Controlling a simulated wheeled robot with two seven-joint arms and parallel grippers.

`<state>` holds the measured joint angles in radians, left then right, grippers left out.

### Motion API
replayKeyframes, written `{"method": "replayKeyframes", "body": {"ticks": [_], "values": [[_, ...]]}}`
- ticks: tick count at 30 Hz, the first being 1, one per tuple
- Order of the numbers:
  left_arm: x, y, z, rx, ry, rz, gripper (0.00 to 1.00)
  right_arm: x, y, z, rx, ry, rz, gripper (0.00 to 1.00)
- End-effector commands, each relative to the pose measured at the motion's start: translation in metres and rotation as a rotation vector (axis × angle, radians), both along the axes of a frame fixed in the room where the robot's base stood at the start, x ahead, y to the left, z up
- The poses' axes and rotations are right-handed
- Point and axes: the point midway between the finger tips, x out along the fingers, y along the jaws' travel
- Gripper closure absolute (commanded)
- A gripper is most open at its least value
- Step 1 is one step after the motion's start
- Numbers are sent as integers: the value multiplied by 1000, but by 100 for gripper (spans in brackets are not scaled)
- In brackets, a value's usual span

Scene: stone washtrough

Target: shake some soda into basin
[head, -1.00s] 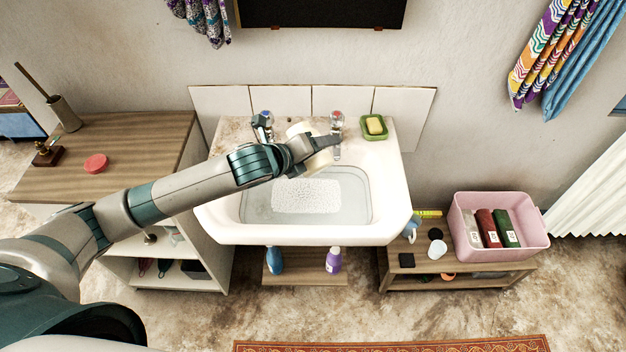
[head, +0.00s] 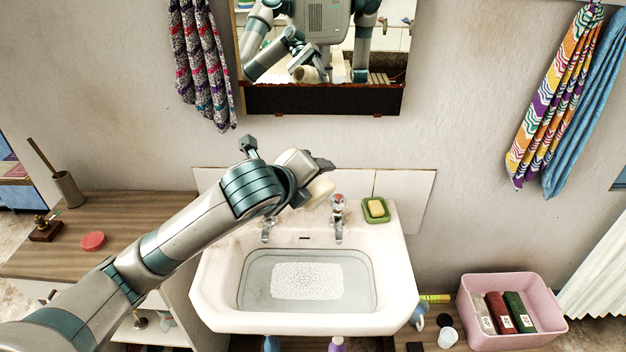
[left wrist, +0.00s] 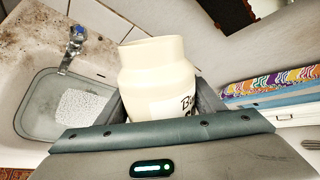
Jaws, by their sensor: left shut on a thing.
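My left gripper (head: 308,175) is shut on a cream jar (head: 319,191), high above the back of the basin near the taps. The jar also shows in the left wrist view (left wrist: 155,75), with a wide neck and part of dark lettering; the gripper's sides clasp its body. The inside of its mouth is hidden. The white basin (head: 210,285) holds shallow clear water (head: 255,290). A white, pebbled rectangular patch (head: 307,281) lies in the middle of the water; I cannot tell what it is made of. My right gripper is not directly in view.
Two taps stand at the basin's back, the right one (head: 338,215) plainest. A green dish with yellow soap (head: 376,208) sits on the right back corner. A mirror (head: 385,60) hangs above. A wooden cabinet (head: 135,215) stands left, a pink bin (head: 548,330) right.

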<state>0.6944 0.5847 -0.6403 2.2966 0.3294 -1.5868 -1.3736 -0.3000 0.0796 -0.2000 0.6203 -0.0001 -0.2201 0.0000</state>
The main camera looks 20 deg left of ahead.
Motion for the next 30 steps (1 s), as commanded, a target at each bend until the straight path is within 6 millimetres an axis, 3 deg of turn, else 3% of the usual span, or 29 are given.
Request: {"method": "replayKeyframes", "body": {"ticks": [11,17,24,30], "values": [[3,-11,-60,2,9,-124,75,0,0,6,0,0,0,17],[-5,-17,-121,3,13,-233,75,0,0,11,0,0,0,17],[-35,-20,-202,-2,8,-367,75,0,0,17,0,0,0,17],[-59,-18,-243,-7,-5,-435,75,0,0,20,0,1,0,17]]}}
